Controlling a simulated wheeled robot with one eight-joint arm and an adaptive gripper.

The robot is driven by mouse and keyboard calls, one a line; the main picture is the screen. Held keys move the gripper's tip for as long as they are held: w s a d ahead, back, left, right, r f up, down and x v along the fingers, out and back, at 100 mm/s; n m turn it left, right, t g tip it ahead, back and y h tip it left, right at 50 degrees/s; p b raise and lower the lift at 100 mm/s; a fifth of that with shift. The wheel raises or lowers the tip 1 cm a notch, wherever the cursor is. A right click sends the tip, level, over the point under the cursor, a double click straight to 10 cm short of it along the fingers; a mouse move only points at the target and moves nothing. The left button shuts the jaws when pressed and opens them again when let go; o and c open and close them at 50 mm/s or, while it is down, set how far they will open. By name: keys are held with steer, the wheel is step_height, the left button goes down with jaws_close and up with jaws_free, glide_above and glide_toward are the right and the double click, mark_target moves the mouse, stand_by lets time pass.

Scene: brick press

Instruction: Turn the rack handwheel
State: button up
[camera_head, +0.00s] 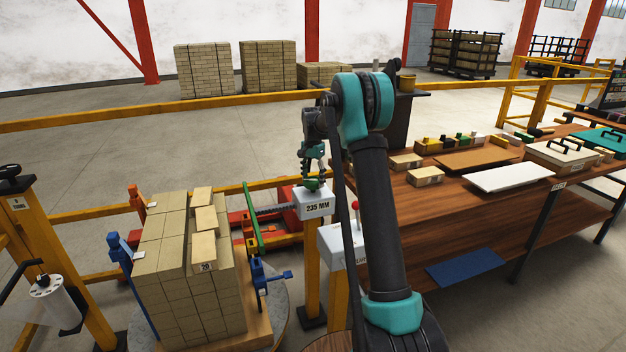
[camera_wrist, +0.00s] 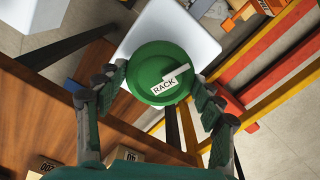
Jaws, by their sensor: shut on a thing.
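The green rack handwheel (camera_wrist: 150,62) shows in the wrist view with a white label reading "RACK" and a pale bar near its right side. It sits on a white box, and in the head view the wheel (camera_head: 312,184) is on top of the box marked "235 MM" (camera_head: 316,207). My gripper (camera_wrist: 160,92) has one finger on each side of the wheel, shut on its rim. In the head view my gripper (camera_head: 312,172) points down onto the wheel. The wheel's far underside is hidden.
A stack of tan bricks (camera_head: 168,258) stands left of the box, with blue clamps beside it. A red frame with a green bar (camera_head: 252,216) lies between. A white box with a red-knobbed lever (camera_head: 355,206) is just right. The wooden workbench (camera_head: 450,210) fills the right.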

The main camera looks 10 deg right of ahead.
steer(key=m, duration=0.4)
steer(key=shift+m, duration=0.4)
steer(key=m, duration=1.3)
steer(key=shift+m, duration=0.3)
steer(key=o, duration=1.2)
steer(key=shift+c, duration=0.2)
